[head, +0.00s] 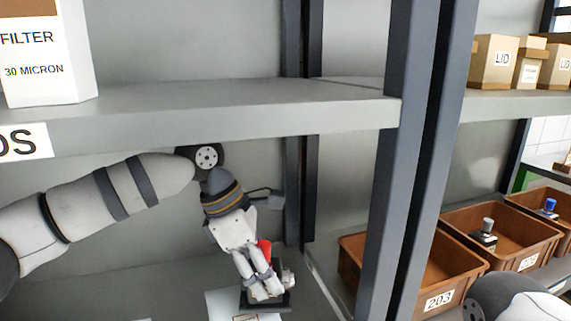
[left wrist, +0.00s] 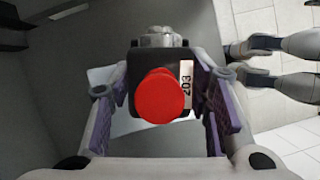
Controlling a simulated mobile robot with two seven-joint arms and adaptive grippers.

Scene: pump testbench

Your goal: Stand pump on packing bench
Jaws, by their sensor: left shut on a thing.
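The pump has a red round cap (head: 264,250), a silver fitting (head: 288,278) and a dark base (head: 282,303). My left gripper (head: 261,287) is shut on it, below the shelf board. In the left wrist view the red cap (left wrist: 163,96) faces the camera, with a black body (left wrist: 146,68) and a label reading 203 (left wrist: 187,84). The purple finger pads lie on either side of the body. The silver part is at the top of that view. I cannot tell whether the base touches the surface below. The packing bench is not identifiable.
A pale sheet or box (head: 222,306) lies beneath the pump. The shelf board (head: 200,106) is above my left arm, with a FILTER box (head: 45,55) on it. Dark uprights (head: 405,150) stand to the right. Beyond are brown bins, including bin 203 (head: 438,300).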

